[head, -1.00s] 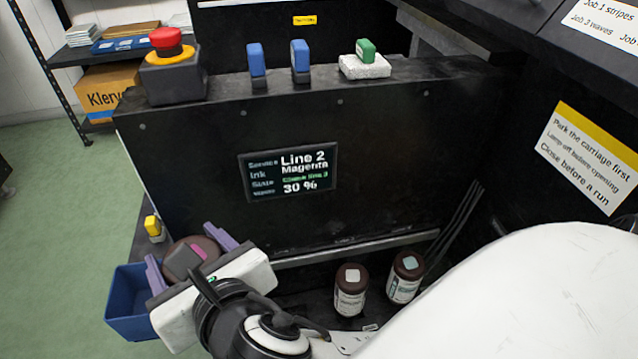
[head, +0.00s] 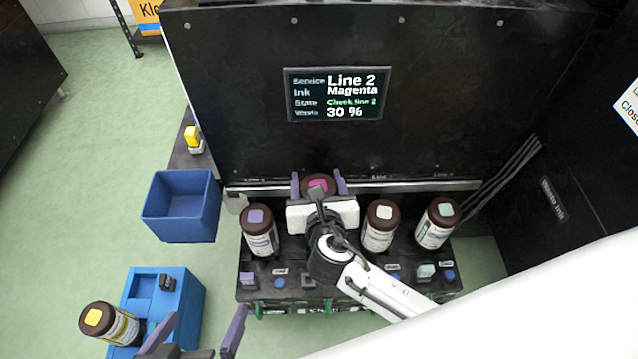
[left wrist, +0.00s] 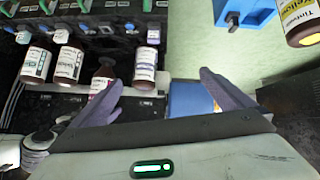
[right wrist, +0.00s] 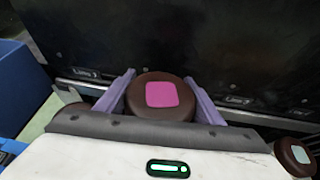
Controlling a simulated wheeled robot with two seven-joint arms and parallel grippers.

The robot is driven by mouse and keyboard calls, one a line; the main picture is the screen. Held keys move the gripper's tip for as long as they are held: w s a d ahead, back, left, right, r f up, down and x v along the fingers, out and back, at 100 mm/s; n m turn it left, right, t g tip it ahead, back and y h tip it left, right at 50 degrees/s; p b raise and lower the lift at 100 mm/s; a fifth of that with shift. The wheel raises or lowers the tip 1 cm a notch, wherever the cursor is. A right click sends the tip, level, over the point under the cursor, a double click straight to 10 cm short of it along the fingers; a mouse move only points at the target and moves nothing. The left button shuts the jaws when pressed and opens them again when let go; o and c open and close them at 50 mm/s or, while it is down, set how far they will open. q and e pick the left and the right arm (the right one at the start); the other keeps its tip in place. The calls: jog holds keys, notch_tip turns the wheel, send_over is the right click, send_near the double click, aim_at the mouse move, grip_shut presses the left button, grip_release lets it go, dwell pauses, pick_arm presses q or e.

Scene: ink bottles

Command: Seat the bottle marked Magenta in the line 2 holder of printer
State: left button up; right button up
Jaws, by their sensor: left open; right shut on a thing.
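The magenta-capped bottle (head: 318,184) is in my right gripper (head: 319,183), whose fingers sit on both sides of its brown cap. Its magenta square shows in the right wrist view (right wrist: 162,94), and part of its body shows in the left wrist view (left wrist: 103,76). It is at the printer front, in the gap between the violet-marked bottle (head: 259,232) and the pale-marked bottle (head: 380,228). Its base is hidden, so I cannot tell whether it rests in the holder. The printer's display (head: 337,94) reads Line 2, Magenta. My left gripper (head: 200,330) is open and empty at the lower left.
A green-marked bottle (head: 436,225) stands at the right end of the row. A blue bin (head: 181,205) is left of the row. A yellow-marked bottle (head: 112,324) is by a blue stand (head: 185,290), close to my left gripper. Cables (head: 508,175) run at the right.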

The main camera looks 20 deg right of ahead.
jog(key=f+b, duration=0.4)
jog(key=shift+d+f, duration=0.2)
jog(key=shift+f, duration=0.1)
jog(key=shift+f+b, duration=0.6)
jog(key=shift+b, duration=0.3)
pick_arm(q)
jog(key=d+f+m+g, duration=0.1)
jog(key=f, duration=0.1)
jog(key=w+d+f+g+h, duration=0.1)
jog(key=d+f, duration=0.1)
jog(key=shift+w+d+f+m+g, duration=0.1)
jog(key=shift+d+m+g, duration=0.2)
jog(key=shift+m, duration=0.1)
pick_arm(e)
jog(key=shift+f, duration=0.2)
jog(key=shift+r, duration=0.1)
pick_arm(q)
jog(key=shift+a+r, duration=0.1)
jog(key=shift+r, duration=0.4)
jog(key=shift+r+p, duration=0.1)
jog(key=shift+p, duration=0.25)
